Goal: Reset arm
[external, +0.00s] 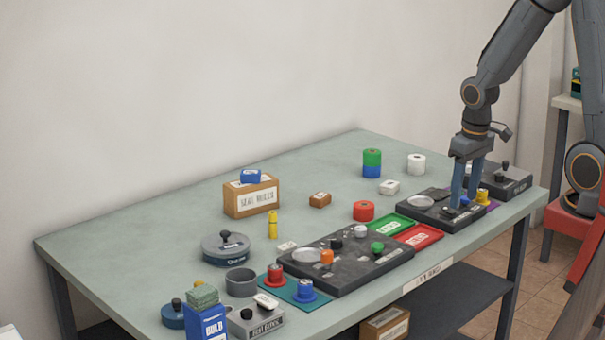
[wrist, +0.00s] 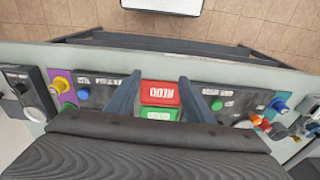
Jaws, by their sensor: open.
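My gripper (external: 463,202) is at the right part of the table, pointing down over the small dark control panel (external: 425,210). Its two fingers are apart, with nothing seen between them in the external view. In the wrist view my gripper (wrist: 160,78) shows its fingers spread on either side of a red tray (wrist: 160,92) and a green tray (wrist: 159,114). Whether the fingertips touch the panel, I cannot tell. The fingers hide part of the panel. My arm comes down from the upper right.
A larger dark panel (external: 345,267) with coloured knobs lies left of the trays. A yellow knob (external: 482,196) and a blue knob (external: 464,201) are close to the fingers. A cardboard box (external: 251,200) stands at the back left. The back middle of the table (external: 330,160) is clear.

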